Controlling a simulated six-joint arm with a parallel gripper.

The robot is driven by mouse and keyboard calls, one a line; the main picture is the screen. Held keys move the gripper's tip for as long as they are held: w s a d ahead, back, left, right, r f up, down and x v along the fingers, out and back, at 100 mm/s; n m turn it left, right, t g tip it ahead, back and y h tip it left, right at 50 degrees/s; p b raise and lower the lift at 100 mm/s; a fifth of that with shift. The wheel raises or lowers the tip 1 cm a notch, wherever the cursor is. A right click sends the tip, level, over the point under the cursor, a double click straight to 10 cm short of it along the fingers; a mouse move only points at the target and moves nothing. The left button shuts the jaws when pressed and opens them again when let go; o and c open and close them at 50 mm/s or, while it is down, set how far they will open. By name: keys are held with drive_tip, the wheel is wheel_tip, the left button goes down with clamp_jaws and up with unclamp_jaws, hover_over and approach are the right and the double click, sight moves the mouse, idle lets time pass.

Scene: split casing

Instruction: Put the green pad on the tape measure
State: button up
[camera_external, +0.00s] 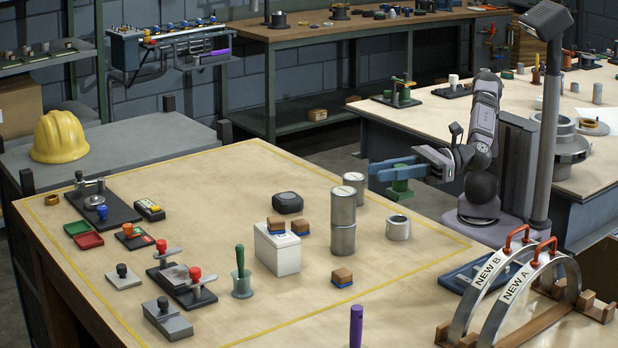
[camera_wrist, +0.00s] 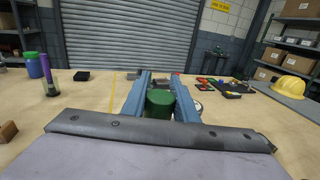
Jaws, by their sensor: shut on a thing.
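My gripper (camera_external: 378,172) has blue fingers and is above the right part of the table. It is shut on the green pad (camera_external: 400,187), a dark green, round piece with a wider lower part. The pad sits between the fingers in the wrist view (camera_wrist: 160,103) and is held clear of the tabletop. A dark, rounded box (camera_external: 288,202), which looks like the tape measure, lies on the table left of the gripper, apart from it. I cannot pick it out in the wrist view.
Arched gauges (camera_external: 515,285) stand at the front right. The tabletop behind the dark box is clear.

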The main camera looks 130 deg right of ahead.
drive_tip(key=w+d+r+m+g+h+p, duration=0.2)
drive_tip(key=w+d+m+g+h+p, duration=0.15)
drive_tip(key=d, duration=0.65)
drive_tip(key=w+d+r+m+g+h+p, duration=0.25)
drive_tip(key=d+h, duration=0.25)
drive_tip(key=d, duration=0.5)
drive_tip(key=s+d+m+g+h+p, duration=0.2)
drive_tip(key=d+m+g, duration=0.15)
drive_tip(key=d, duration=0.65)
drive_tip(key=s+d+m+g+h+p, duration=0.1)
drive_tip(key=s+d+m+g+h, duration=0.2)
drive_tip(key=d, duration=0.7)
wheel_tip(320, 180, down, 16)
drive_tip(key=p, duration=0.1)
drive_tip(key=shift+w+d+y+p, duration=0.15)
drive_tip(key=shift+d+y+p, duration=0.05)
drive_tip(key=shift+y+p, duration=0.15)
drive_tip(key=shift+g, duration=0.45)
drive_tip(key=shift+f+b, duration=0.2)
drive_tip(key=shift+b, duration=0.1)
drive_tip(key=o, duration=1.1)
drive_tip(key=shift+r, duration=0.1)
drive_tip(key=shift+c, duration=0.2)
